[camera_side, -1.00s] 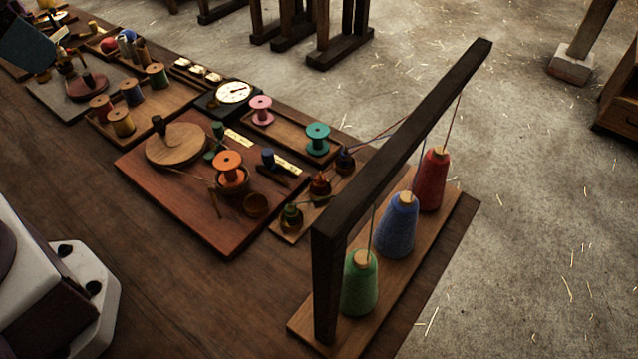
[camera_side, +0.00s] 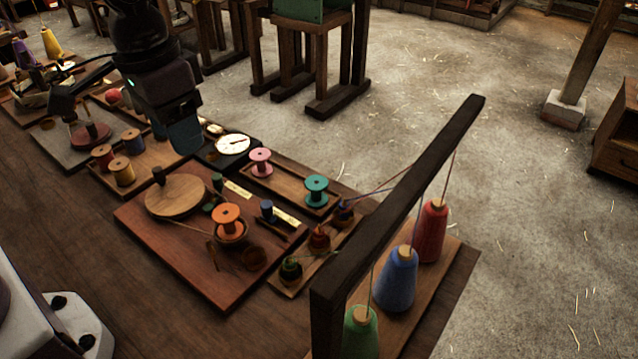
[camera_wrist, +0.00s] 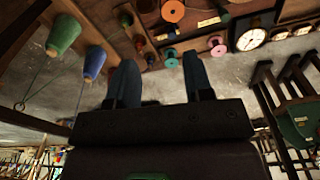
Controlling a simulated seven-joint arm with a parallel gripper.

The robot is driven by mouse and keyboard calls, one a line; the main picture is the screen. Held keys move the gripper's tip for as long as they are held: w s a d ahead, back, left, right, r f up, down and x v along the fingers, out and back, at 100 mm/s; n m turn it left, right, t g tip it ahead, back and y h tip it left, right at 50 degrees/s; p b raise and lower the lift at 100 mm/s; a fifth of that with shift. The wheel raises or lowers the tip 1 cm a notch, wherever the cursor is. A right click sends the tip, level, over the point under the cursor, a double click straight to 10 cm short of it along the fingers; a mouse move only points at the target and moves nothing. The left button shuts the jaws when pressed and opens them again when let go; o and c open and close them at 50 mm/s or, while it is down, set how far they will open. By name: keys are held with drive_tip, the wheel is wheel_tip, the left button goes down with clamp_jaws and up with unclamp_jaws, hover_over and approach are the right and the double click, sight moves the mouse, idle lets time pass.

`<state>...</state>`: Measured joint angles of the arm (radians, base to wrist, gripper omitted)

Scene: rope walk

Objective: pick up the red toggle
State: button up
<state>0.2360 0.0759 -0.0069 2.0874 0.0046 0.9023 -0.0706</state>
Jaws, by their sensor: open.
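I cannot single out the red toggle with certainty. A small dark-red piece (camera_side: 318,238) stands in the middle of a narrow wooden tray (camera_side: 287,287), between a green one (camera_side: 290,268) and a blue one (camera_side: 342,212). My gripper (camera_side: 182,130) hangs above the back of the bench, left of the dial and well away from that tray. In the wrist view my gripper (camera_wrist: 160,72) shows two separated blue-grey fingers with nothing between them.
A dark wooden frame (camera_side: 400,195) rises over red, blue and green yarn cones (camera_side: 397,280). An orange spool (camera_side: 227,222) and a round wooden disc (camera_side: 177,195) are on a reddish board (camera_side: 215,290). Teal (camera_side: 316,190) and pink spools (camera_side: 261,160) stand behind. The front bench is clear.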

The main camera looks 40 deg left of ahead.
drive_tip(key=g, duration=0.2)
hover_over(319, 231)
drive_tip(key=s+a, duration=0.1)
drive_tip(key=s, duration=0.1)
wheel_tip(319, 231, down, 15)
drive_tip(key=shift+w+d+n+t, duration=0.5)
drive_tip(key=shift+w+n+t, duration=0.1)
drive_tip(key=shift+w+n, duration=0.45)
wheel_tip(319, 231, down, 10)
drive_tip(key=shift+r, duration=0.25)
drive_tip(key=c, duration=0.7)
drive_tip(key=shift+r, duration=4)
drive_tip(key=shift+a+r, duration=0.1)
